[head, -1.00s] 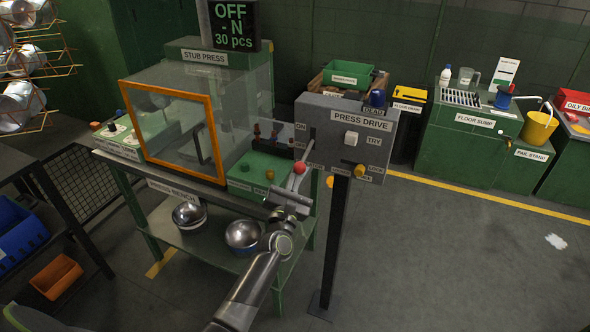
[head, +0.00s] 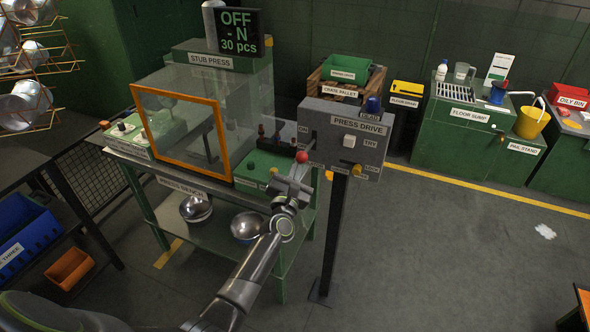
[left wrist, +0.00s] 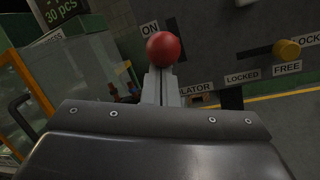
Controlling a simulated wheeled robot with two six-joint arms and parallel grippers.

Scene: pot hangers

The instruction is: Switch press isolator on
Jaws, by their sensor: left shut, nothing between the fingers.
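The grey press drive box (head: 326,118) stands on a dark post. The isolator lever on its left side ends in a red ball (head: 301,157), which sits below the ON label (head: 303,129). My left gripper (head: 297,172) is shut and empty, its tips just under the ball. In the left wrist view the shut fingers (left wrist: 161,88) point at the red ball (left wrist: 163,48), which overlaps their tips; I cannot tell whether they touch. The lever's rod is mostly hidden. My right gripper is not in view.
The press bench (head: 180,180) with its orange-framed guard (head: 180,90) is left of my left arm. A yellow knob (head: 357,170) and a white TRY button (head: 350,140) are on the box's front.

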